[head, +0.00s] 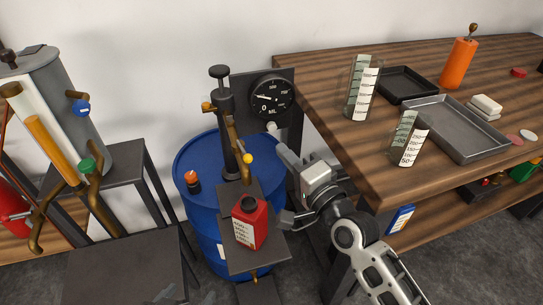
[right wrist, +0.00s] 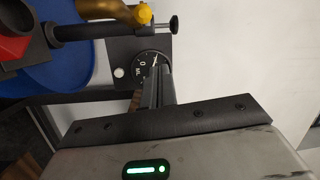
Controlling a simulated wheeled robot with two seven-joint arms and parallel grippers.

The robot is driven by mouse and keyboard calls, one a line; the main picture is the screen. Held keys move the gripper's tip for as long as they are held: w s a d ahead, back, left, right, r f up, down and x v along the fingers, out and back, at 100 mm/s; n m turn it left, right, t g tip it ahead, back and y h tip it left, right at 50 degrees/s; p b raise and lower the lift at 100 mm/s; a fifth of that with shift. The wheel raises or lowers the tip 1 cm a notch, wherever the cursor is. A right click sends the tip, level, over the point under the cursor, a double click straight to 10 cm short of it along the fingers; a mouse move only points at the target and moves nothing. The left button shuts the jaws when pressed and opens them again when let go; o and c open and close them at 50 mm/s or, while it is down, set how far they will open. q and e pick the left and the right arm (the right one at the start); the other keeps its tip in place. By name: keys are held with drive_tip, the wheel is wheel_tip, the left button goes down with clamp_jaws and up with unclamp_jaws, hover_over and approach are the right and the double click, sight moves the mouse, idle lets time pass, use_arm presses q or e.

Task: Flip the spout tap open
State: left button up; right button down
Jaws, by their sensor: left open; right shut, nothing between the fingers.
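A brass spout (head: 233,135) hangs from the dark pump column on the blue drum. A tap with a yellow knob (head: 248,158) sits near its lower end; the knob also shows in the right wrist view (right wrist: 143,13). I cannot tell whether the tap is open or shut. A red jug (head: 248,222) stands under the spout on a dark stand. My right gripper (head: 284,149) is shut and empty, right of the yellow knob and apart from it. Its fingers (right wrist: 163,85) point toward the gauge side in the right wrist view.
A round black gauge (head: 272,97) and a white button are on a plate behind the spout. The blue drum (head: 195,150) is below. A wooden bench (head: 330,65) with trays and graduated cylinders is at right. A grey tank (head: 75,95) with blue-knobbed and green-knobbed taps is at left.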

drive_tip(key=s+a, duration=0.2)
drive_tip(key=s, duration=0.7)
drive_tip(key=shift+s+f, duration=0.15)
drive_tip(key=shift+f, duration=0.25)
